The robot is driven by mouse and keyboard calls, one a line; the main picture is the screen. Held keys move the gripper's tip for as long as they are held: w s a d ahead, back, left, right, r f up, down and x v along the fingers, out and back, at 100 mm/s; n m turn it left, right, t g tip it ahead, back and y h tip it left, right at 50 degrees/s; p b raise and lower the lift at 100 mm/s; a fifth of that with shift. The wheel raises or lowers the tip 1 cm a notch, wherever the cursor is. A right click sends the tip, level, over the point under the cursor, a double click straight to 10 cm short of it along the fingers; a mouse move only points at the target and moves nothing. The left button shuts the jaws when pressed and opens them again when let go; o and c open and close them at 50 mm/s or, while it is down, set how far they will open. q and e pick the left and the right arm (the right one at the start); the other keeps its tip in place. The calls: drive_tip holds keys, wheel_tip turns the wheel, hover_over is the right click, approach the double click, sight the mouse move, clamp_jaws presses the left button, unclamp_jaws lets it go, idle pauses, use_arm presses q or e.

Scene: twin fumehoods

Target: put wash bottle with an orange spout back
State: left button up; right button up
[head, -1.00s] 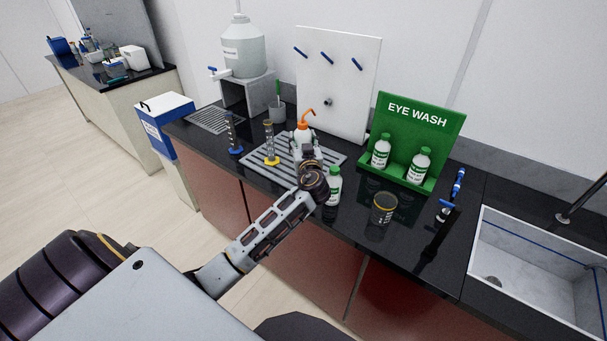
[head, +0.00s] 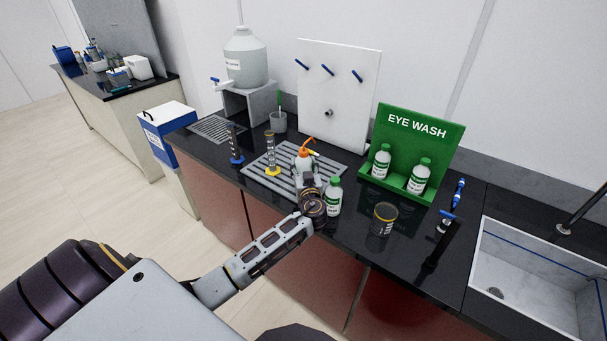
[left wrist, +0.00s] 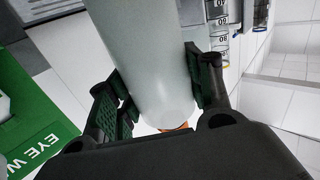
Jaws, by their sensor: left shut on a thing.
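The wash bottle (head: 303,160) is white with an orange cap and a bent orange spout. In the head view it is upright at the grey slatted mat (head: 256,159). My left gripper (head: 308,180) is shut on it from the near side and hides its lower part. I cannot tell whether its base touches the mat. In the left wrist view the bottle's pale body (left wrist: 145,62) fills the space between the two finger pads, with a bit of orange at its lower end. My right gripper is not in view.
A white green-capped bottle (head: 333,196) stands close to the right of my left gripper. An amber jar (head: 383,219) and the green eye wash stand (head: 431,141) are further right. Cylinders with yellow (head: 271,156) and blue (head: 236,146) bases stand left. A sink (head: 525,285) is at right.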

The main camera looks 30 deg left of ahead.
use_arm(q)
drive_tip(key=shift+f, duration=1.5)
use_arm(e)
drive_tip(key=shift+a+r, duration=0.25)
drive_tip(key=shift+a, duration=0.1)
use_arm(q)
drive_tip(key=shift+f, duration=0.15)
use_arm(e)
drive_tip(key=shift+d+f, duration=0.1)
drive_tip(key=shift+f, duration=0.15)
use_arm(q)
drive_tip(key=o, duration=0.3)
drive_tip(key=shift+o, duration=0.4)
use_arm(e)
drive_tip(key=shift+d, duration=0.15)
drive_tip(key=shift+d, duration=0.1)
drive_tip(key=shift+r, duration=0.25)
